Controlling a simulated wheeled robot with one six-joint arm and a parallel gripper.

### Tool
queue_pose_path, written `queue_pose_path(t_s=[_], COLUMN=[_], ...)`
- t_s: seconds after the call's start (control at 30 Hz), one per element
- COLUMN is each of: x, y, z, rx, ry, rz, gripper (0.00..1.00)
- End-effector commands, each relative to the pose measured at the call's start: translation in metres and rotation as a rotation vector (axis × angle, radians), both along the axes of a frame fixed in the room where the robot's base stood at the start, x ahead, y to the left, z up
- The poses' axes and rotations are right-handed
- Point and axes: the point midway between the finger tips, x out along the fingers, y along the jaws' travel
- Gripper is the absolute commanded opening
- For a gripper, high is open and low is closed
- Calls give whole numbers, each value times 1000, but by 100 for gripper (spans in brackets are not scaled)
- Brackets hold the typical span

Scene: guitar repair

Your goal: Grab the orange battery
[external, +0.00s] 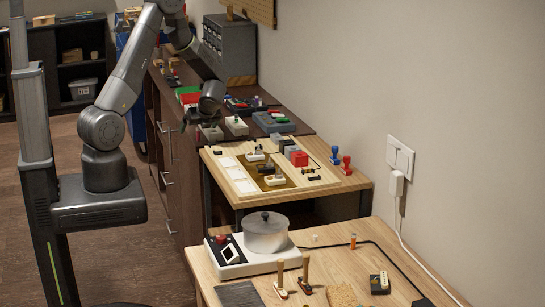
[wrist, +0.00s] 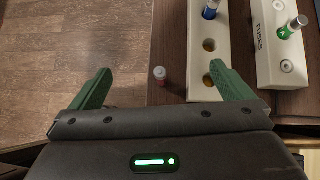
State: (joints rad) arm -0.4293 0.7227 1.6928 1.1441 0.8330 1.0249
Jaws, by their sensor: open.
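In the wrist view, a small upright cylinder with a pinkish-red top (wrist: 159,73) stands on the brown cabinet top, left of a white block. It looks red rather than orange, so I cannot tell if it is the orange battery. My gripper (wrist: 160,70) is open and empty, with one green finger on each side of this cylinder in the picture. The right finger overlaps the white block (wrist: 221,40). In the external view, my gripper (external: 206,121) is over the cabinet top, and its fingertips are hard to make out. A small orange cylinder (external: 353,241) stands on the front table.
The white block has open holes and a blue cylinder (wrist: 210,10). A second white block (wrist: 269,50) beside it holds a green cylinder (wrist: 291,28). Dark floor (wrist: 70,45) lies left of the cabinet edge.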

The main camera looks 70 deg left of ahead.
Motion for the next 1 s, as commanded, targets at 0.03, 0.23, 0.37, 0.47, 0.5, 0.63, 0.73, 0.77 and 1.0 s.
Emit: queue_pose_path(t_s=[0.03, 0.23, 0.37, 0.47, 0.5, 0.63, 0.73, 0.77, 1.0], x=[0, 0, 0, 0, 0, 0, 0, 0, 0], y=[0, 0, 0, 0, 0, 0, 0, 0, 1], z=[0, 0, 0, 0, 0, 0, 1, 3, 38], rx=[0, 0, 0, 0, 0, 0, 0, 0, 4], ry=[0, 0, 0, 0, 0, 0, -1, -1, -7], rz=[0, 0, 0, 0, 0, 0, 1, 0, 1], gripper=[100, 78, 53, 38, 38, 38, 38, 38, 38])
